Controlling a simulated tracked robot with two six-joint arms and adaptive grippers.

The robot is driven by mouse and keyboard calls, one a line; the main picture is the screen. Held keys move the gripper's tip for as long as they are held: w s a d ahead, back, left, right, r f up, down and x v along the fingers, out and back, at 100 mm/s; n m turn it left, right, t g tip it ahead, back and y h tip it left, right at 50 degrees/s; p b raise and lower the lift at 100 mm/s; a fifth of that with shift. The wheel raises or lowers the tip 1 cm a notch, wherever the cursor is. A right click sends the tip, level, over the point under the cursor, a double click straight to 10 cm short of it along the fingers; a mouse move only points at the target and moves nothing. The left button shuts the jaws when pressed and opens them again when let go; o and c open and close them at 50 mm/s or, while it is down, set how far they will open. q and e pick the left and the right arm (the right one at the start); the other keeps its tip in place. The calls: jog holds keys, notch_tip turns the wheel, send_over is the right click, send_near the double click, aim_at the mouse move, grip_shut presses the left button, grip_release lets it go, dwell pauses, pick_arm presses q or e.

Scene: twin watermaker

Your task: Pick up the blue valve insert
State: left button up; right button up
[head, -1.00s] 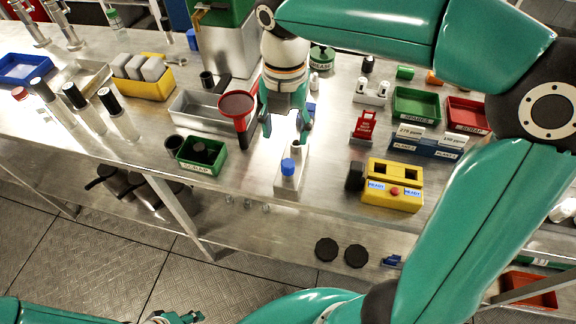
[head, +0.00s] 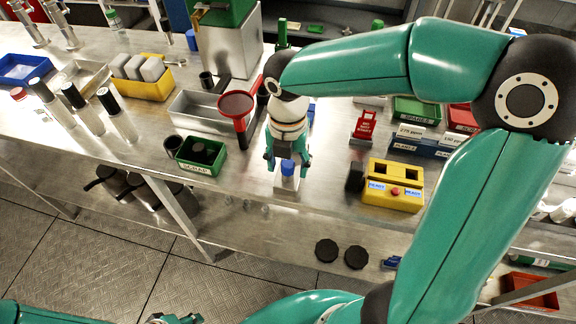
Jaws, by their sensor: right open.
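The blue valve insert (head: 288,169) stands upright on a pale metal block (head: 287,187) near the front edge of the bench. My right gripper (head: 287,164) points down at it, open, with one finger on each side of the blue top. I cannot tell whether the fingers touch it. The gripper hides the rear part of the block. My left gripper (head: 175,318) shows only in part at the bottom edge, low and away from the bench, and its jaws are not clear.
A red funnel (head: 236,104) stands close to the left of my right gripper. A green scrap bin (head: 202,156) is further left. A yellow box with a red button (head: 392,187) and a red tag stand (head: 364,127) are on the right. The bench front edge is just below the block.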

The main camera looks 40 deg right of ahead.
aim_at(288, 162)
grip_shut()
jog(key=shift+r, duration=0.15)
notch_tip(288, 162, up, 20)
jog(key=p, duration=0.2)
dwell(0.5)
